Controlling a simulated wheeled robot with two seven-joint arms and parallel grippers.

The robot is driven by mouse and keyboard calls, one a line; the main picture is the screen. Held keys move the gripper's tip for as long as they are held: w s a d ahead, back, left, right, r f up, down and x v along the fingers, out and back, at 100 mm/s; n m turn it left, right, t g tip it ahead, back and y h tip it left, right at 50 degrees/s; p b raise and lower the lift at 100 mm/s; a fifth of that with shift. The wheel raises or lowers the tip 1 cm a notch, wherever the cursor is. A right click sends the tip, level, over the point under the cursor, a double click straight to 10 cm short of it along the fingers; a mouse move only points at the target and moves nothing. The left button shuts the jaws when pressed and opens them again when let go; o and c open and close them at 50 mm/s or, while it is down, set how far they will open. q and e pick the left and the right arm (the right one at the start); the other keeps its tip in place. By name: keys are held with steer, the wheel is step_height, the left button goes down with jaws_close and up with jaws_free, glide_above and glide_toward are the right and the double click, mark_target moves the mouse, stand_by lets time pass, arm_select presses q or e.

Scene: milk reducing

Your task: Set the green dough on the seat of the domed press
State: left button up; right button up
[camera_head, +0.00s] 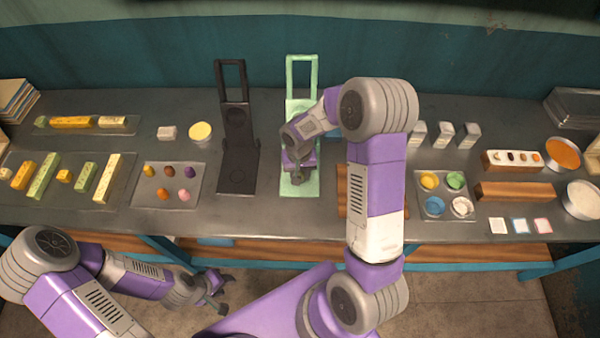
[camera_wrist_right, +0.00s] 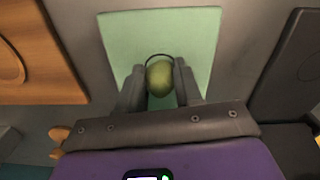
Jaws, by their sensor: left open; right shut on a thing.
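My right gripper (camera_head: 297,172) is over the lower plate of the light green press (camera_head: 302,75). In the right wrist view it (camera_wrist_right: 159,76) is shut on the green dough (camera_wrist_right: 160,82), a rounded olive lump between the fingers. Behind the dough is the press's pale green plate (camera_wrist_right: 195,35), with a dark round outline around the dough's far side. I cannot tell whether the dough touches the plate. The dough is hidden in the head view. A dark press (camera_head: 236,150) stands to the left; which press is domed is unclear. My left gripper (camera_head: 216,289) is open and empty before the table.
A tray (camera_head: 197,172) of several coloured lumps lies left of the dark press. A wooden board (camera_head: 343,205) is close on the right, partly behind my right arm. A tray of coloured cups (camera_head: 445,212) is farther right. Yellow and green blocks lie at left.

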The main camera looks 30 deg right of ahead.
steer(key=o, duration=1.1)
steer(key=shift+r+p, duration=0.25)
steer(key=shift+p, duration=0.1)
step_height(320, 180, up, 12)
steer(key=p, duration=0.1)
steer(key=shift+a, duration=0.15)
steer(key=shift+w+f, duration=0.1)
steer(key=shift+f, duration=0.05)
